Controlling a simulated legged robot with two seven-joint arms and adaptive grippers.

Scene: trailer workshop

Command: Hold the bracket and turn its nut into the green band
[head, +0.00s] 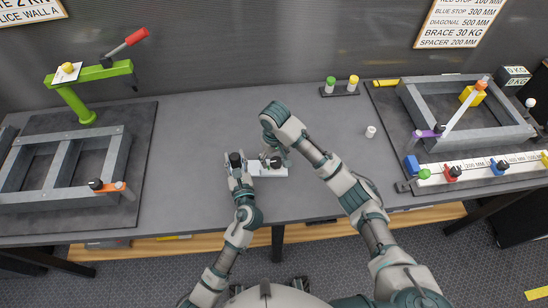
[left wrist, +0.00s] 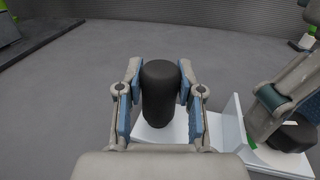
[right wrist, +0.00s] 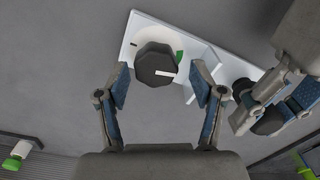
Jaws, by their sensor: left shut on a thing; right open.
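The white bracket (right wrist: 197,62) lies on the bench; it also shows in the head view (head: 268,171). Its dark, many-sided nut (right wrist: 155,60) sits on a white disc with a short green band (right wrist: 180,55) at the right. My left gripper (left wrist: 156,88) is shut on the bracket's upright black handle (left wrist: 159,100). My right gripper (right wrist: 163,80) is open over the nut, one finger on each side, apart from it. In the left wrist view the nut (left wrist: 290,137) is partly hidden by my right gripper.
A frame with a green clamp arm (head: 105,71) stands on the left mat. Another frame and a gauge rail (head: 480,172) stand at the right. The bench around the bracket is clear.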

